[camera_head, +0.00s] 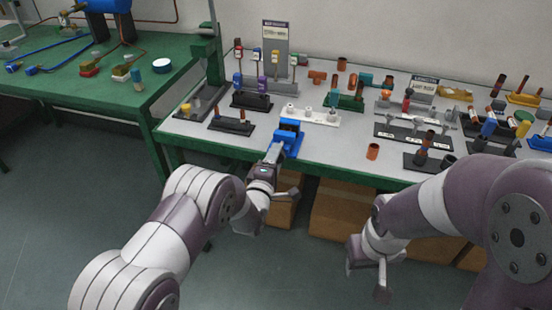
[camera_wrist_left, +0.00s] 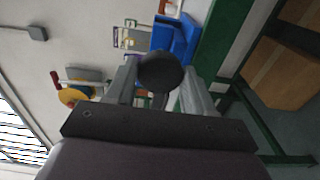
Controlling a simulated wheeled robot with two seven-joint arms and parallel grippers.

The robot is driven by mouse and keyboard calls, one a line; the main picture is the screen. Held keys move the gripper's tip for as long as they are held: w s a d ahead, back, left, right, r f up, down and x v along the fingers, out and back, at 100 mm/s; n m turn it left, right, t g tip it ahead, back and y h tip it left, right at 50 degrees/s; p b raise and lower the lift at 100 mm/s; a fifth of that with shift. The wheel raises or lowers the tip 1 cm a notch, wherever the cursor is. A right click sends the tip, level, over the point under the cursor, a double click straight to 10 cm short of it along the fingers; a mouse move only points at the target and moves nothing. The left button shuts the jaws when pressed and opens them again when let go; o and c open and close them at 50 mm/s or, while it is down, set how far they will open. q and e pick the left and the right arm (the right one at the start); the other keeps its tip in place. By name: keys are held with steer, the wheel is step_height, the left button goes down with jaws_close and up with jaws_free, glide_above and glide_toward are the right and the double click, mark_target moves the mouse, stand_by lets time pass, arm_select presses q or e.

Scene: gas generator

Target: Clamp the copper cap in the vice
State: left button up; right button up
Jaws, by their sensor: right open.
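The blue vice (camera_head: 292,142) stands at the front edge of the grey table, with something dark and brownish in its top that I cannot make out. A small copper cylinder (camera_head: 372,151), possibly the copper cap, stands on the table to its right. My left gripper (camera_head: 275,152) reaches the front of the vice. In the left wrist view, its fingers (camera_wrist_left: 160,95) lie on either side of a round dark knob (camera_wrist_left: 160,71), in front of the blue vice body (camera_wrist_left: 175,38). Whether they touch the knob is unclear. My right gripper (camera_head: 367,285) hangs open and empty before the table.
Several copper fittings and racks crowd the table's right side. A green bench (camera_head: 95,95) stands at the left. Cardboard boxes (camera_head: 340,205) sit under the table.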

stand_by(0.3)
arm_select(q)
steer(key=shift+m+b, duration=0.4)
steer(key=shift+m, duration=1)
steer(key=m, duration=0.2)
steer(key=shift+m+b, duration=0.35)
steer(key=shift+m, duration=0.05)
steer(key=o, duration=1.1)
steer(key=shift+c, duration=0.2)
